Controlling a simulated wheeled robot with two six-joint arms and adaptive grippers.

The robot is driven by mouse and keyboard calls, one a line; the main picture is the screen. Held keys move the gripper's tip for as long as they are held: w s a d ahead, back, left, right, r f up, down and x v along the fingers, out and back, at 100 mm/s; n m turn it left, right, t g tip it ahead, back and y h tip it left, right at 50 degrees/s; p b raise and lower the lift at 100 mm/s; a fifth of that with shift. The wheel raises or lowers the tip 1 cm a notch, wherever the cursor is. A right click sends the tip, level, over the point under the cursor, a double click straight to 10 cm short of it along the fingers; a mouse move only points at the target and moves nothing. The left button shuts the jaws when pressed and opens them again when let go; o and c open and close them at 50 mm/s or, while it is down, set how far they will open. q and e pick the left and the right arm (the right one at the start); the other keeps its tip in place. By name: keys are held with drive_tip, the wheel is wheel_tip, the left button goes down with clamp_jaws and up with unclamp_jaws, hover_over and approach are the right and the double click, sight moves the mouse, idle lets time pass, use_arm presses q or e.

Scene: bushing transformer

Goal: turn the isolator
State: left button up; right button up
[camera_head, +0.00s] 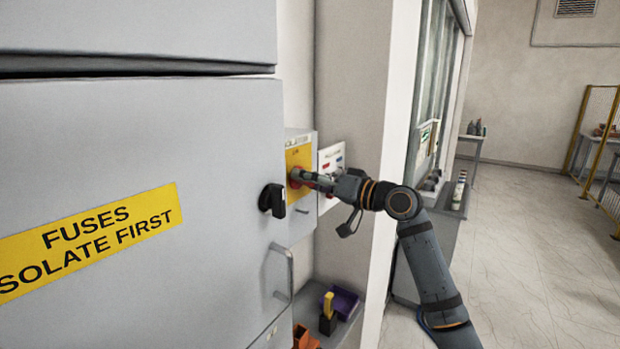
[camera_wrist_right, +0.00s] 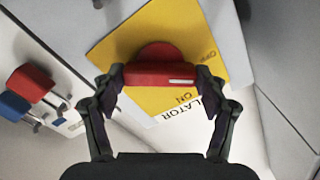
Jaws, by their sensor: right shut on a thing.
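The isolator is a grey box (camera_head: 303,222) with a yellow plate (camera_head: 306,158) on the wall beside the cabinet. Its red handle (camera_wrist_right: 158,76) sits on the yellow plate in the wrist view, lying across the picture, with a white mark near its right end. The plate has OFF and ON lettering. My right gripper (camera_head: 306,179) reaches the isolator from the right. In the wrist view its two fingers (camera_wrist_right: 160,82) are shut on the ends of the red handle. My left gripper is not in view.
A large grey cabinet (camera_head: 120,130) with a yellow FUSES ISOLATE FIRST label (camera_head: 88,240) and a black knob (camera_head: 273,200) fills the left. A white panel (camera_head: 331,165) with small red and blue parts stands beside the isolator. A shelf below holds a purple bin (camera_head: 342,300). Floor at right is clear.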

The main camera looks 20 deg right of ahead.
drive_tip(key=shift+m+p, duration=3.25)
drive_tip(key=shift+m, duration=2.15)
drive_tip(key=o, duration=1.1)
drive_tip(key=shift+o, duration=0.2)
